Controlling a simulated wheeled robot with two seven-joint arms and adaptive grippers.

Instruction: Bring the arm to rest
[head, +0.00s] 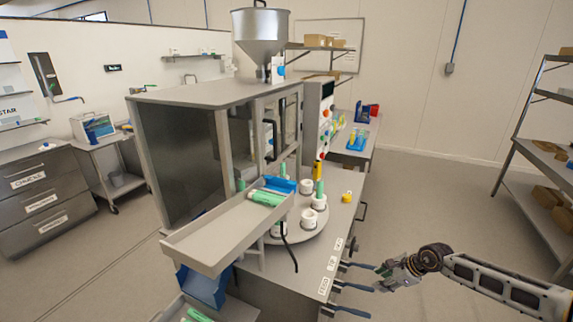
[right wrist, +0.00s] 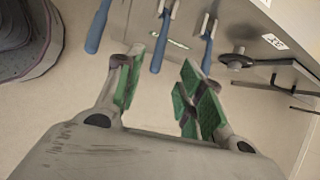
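My right gripper (head: 388,275) is at the lower right in the head view, beside the front of the machine's cabinet (head: 270,284). In the right wrist view its green-padded fingers (right wrist: 155,88) are apart with nothing between them. Blue-handled levers (head: 352,287) stick out from the cabinet close to the fingertips. They also show at the top of the right wrist view (right wrist: 158,45), and I cannot tell whether a finger touches one. My left gripper is not in view.
The filling machine has a steel hopper (head: 261,32) on top. A round turntable (head: 308,240) carries white cups with green tubes. A sloped tray (head: 215,235) holds green tubes. A shelf rack (head: 545,130) stands at the right. The floor between is clear (head: 430,200).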

